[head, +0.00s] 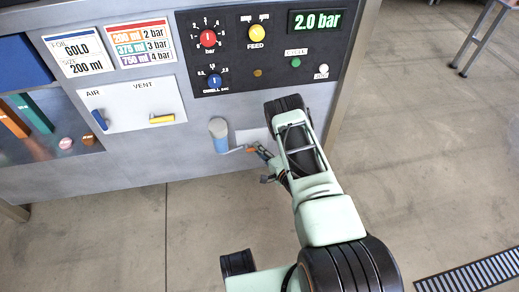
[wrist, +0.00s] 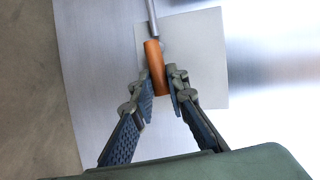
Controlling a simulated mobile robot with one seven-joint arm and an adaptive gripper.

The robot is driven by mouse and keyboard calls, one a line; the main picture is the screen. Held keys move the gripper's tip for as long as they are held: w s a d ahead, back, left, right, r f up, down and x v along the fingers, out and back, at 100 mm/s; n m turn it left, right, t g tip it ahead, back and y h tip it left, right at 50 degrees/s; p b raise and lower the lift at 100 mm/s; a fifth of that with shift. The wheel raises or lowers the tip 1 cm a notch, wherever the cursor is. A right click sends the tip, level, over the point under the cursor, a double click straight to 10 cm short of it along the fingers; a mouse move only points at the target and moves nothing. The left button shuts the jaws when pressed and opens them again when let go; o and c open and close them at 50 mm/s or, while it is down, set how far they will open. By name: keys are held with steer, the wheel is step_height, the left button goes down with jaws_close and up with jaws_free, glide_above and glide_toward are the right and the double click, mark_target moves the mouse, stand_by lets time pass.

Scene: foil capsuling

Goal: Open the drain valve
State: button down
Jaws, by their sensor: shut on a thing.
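The drain valve (head: 219,130) is on the lower front of the grey cabinet in the head view. It has a grey-blue body and a grey lever rod. The rod ends in an orange handle (head: 250,148). My gripper (head: 262,152) reaches this handle from the right in the head view. In the wrist view the orange handle (wrist: 154,62) lies between the two fingers of my gripper (wrist: 160,86), which are shut on it. The grey rod (wrist: 152,18) runs up from the handle. The valve body is out of the wrist view.
A control panel (head: 285,75) with red, yellow and blue knobs and a "2.0 bar" display is above. The AIR/VENT plate (head: 125,105) has a blue and a yellow lever, left of the drain valve. The concrete floor (head: 450,190) on the right is open, with a drain grate (head: 475,275).

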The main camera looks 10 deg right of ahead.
steer(key=r+n+p, duration=0.1)
steer(key=r+n+h+p, duration=0.1)
steer(key=shift+a+n+g+h+p, duration=0.25)
steer(key=shift+n+g+h+p, duration=0.05)
steer(key=n+h, duration=0.1)
steer(key=a+r+n+h+p, duration=0.1)
steer(key=n, duration=0.1)
steer(key=shift+a+g+p, duration=0.2)
steer(key=shift+g+p, duration=0.1)
steer(key=a+n+h, duration=0.1)
steer(key=n+h, duration=0.1)
steer(key=shift+a+r+n+h, duration=0.3)
steer(key=shift+a+r+n, duration=0.05)
steer(key=shift+n, duration=0.05)
steer(key=shift+a+r+n+h+b, duration=0.1)
steer(key=shift+a+n+h+b, duration=0.65)
steer(key=shift+n+h, duration=0.4)
steer(key=c, duration=1.9)
jaws_free()
steer(key=shift+s, duration=0.1)
